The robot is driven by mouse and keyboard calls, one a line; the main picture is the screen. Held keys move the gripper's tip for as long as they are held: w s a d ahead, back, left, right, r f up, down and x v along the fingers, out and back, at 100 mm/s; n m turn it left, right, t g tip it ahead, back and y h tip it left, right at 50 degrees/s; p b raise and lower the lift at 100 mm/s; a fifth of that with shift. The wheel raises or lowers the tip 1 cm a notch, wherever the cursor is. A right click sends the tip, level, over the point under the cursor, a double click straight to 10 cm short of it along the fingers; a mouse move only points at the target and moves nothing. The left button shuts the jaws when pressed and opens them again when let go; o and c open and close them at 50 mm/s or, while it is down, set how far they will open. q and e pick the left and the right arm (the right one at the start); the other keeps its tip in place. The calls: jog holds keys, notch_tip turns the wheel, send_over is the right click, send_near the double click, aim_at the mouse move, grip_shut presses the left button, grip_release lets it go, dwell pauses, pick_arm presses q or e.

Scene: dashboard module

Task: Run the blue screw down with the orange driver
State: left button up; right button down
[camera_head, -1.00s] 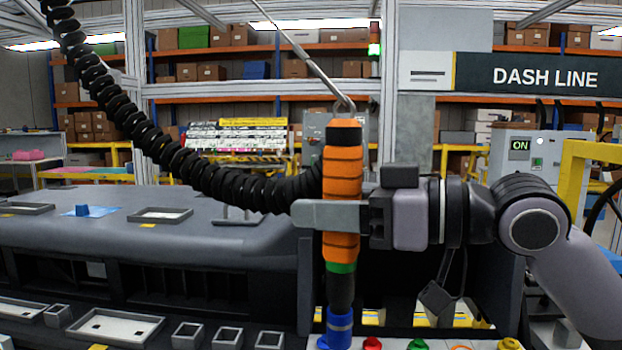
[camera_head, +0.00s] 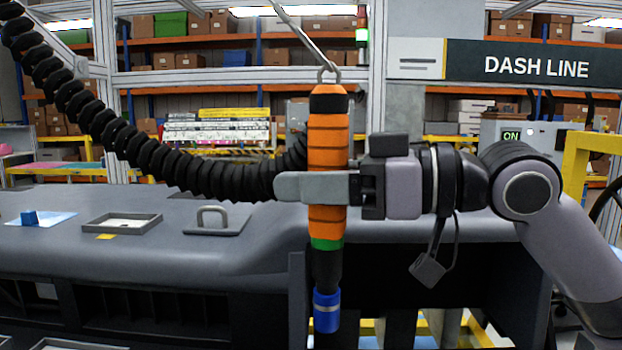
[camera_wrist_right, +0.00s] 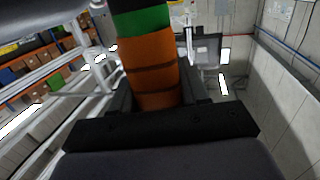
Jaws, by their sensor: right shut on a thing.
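The orange driver (camera_head: 328,150) hangs upright near the middle of the head view, with a green band and a black nose. A blue tip (camera_head: 326,311) is at its lower end, with nothing seen touching it below. My right gripper (camera_head: 300,187) is shut around the orange body from the right. The wrist view shows the driver's orange body (camera_wrist_right: 153,65) between the fingers. A small blue piece (camera_head: 29,217), perhaps the blue screw, is on a light blue patch at the far left of the grey dashboard, well away from the driver. My left gripper is not in view.
A black ribbed hose (camera_head: 170,165) runs behind the driver, and a metal hanger (camera_head: 305,45) meets its top. The grey dashboard (camera_head: 150,255) carries a shallow tray (camera_head: 122,223) and a plate with a handle (camera_head: 213,220). A yellow frame (camera_head: 578,165) stands at the right.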

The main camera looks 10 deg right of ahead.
aim_at(313, 239)
jog(key=shift+r, duration=0.1)
jog(key=shift+d+p, duration=0.1)
jog(key=shift+p, duration=0.2)
jog(key=shift+f+b, duration=2)
jog(key=shift+f, duration=1.45)
